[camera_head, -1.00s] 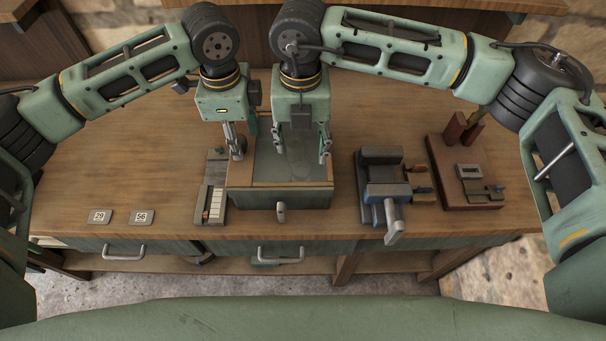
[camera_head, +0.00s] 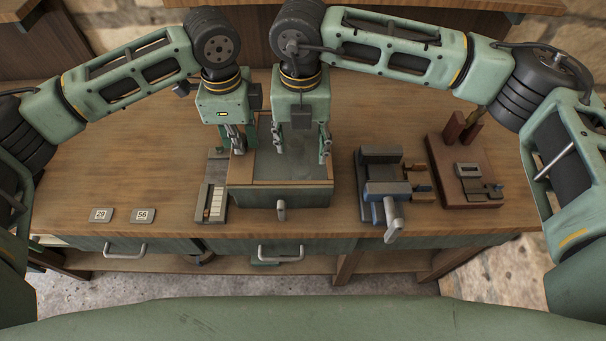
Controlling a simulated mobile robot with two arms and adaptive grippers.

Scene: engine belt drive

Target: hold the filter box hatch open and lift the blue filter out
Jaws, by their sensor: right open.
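The filter box (camera_head: 280,195) is a grey-green box with a handle on its front, on the middle of the bench. A greyish, glassy panel shows inside its wooden rim; I cannot tell whether this is the hatch or how far it is open. My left gripper (camera_head: 238,142) points down at the box's back left corner, its fingers close together; whether they grip anything is unclear. My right gripper (camera_head: 301,148) is open, fingers spread and pointing down over the right part of the box. I cannot make out the blue filter.
A blue and grey vise (camera_head: 385,190) stands right of the box, and a dark red block fixture (camera_head: 465,185) beyond it. A narrow tray with white keys (camera_head: 214,204) stands close on the left. Number plates (camera_head: 142,215) lie further left, with bare bench behind them.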

